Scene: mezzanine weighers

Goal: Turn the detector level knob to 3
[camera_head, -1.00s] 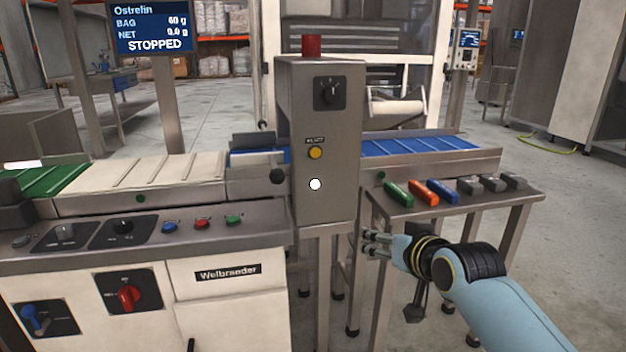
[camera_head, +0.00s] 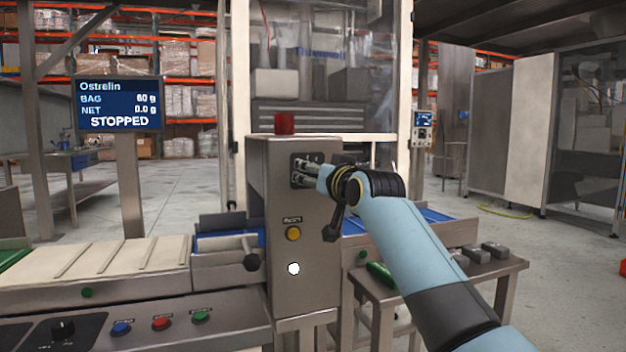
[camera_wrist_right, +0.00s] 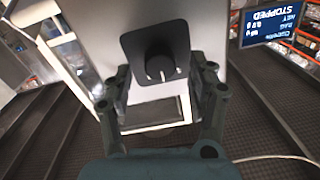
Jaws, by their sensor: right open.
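The detector level knob (camera_wrist_right: 160,66) is a dark round knob on a black square plate (camera_wrist_right: 137,44), on the grey detector housing (camera_head: 283,215). In the right wrist view it lies between the spread fingers of my right gripper (camera_wrist_right: 160,78). White marks show on the knob and plate, but no numbers are readable, so I cannot tell its setting. In the head view my right gripper (camera_head: 303,174) is at the plate and hides the knob. It is open; I cannot tell whether the fingers touch the knob. My left gripper is not in view.
A yellow button (camera_head: 293,233) sits below the plate and a red lamp (camera_head: 285,123) on top of the housing. A display (camera_head: 118,103) reads STOPPED. A conveyor (camera_head: 110,262) runs at left. A side table (camera_head: 440,284) with grey blocks stands at right.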

